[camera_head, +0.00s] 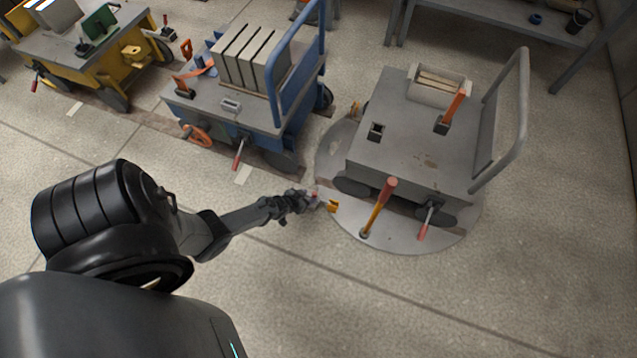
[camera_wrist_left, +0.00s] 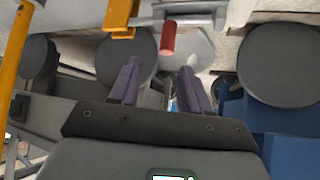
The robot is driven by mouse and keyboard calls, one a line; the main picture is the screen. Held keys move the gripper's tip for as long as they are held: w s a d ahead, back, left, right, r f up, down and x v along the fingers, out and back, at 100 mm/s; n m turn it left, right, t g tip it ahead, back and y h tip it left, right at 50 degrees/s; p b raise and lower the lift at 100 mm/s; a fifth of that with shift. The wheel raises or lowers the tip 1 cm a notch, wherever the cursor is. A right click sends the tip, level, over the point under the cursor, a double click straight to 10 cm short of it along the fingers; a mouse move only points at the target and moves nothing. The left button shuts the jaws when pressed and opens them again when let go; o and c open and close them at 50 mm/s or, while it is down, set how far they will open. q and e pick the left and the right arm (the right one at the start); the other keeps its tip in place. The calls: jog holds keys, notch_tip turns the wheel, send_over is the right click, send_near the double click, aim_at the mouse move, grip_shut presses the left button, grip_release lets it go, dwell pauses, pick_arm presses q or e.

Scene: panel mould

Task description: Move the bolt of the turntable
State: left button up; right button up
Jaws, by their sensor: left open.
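The turntable (camera_head: 400,238) is a round pale plate in the floor under a grey cart. At its left edge are a small yellow bracket (camera_head: 332,206) and a small red part, which look like its bolt. In the left wrist view the yellow bracket (camera_wrist_left: 122,18) is at the top, beside a red cylindrical grip (camera_wrist_left: 168,38). My left gripper (camera_head: 312,200) is at this edge, low over the floor. In its wrist view the two fingers (camera_wrist_left: 160,70) are apart, with the red grip ahead of them; I cannot tell whether they touch it. My right gripper is not in view.
A yellow lever with a red grip (camera_head: 380,205) stands on the turntable's front. The grey cart (camera_head: 400,150) has a red-handled lever (camera_head: 426,220) at its front. A blue cart (camera_head: 240,115) stands to the left, a yellow one (camera_head: 95,70) beyond. The front floor is clear.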

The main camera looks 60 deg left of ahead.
aim_at(314, 194)
pick_arm(q)
jog(key=f+b, duration=0.1)
jog(key=w+a+f+b, duration=0.1)
jog(key=w+f+b, duration=0.1)
jog(key=shift+a+f, duration=0.2)
jog(key=shift+a, duration=0.2)
jog(key=b+x, duration=0.3)
jog(key=shift+w+d, duration=0.15)
jog(key=shift+w, duration=0.2)
jog(key=shift+w+f+b, duration=0.35)
jog(key=shift+f+b, duration=0.1)
jog(key=shift+b, duration=0.15)
jog(key=shift+w+a+f+b, duration=0.15)
jog(key=shift+w+a+b, duration=0.1)
jog(key=shift+a+b, duration=0.05)
jog(key=shift+w, duration=0.1)
jog(key=shift+d, duration=0.1)
jog(key=shift+c, duration=0.8)
grip_shut()
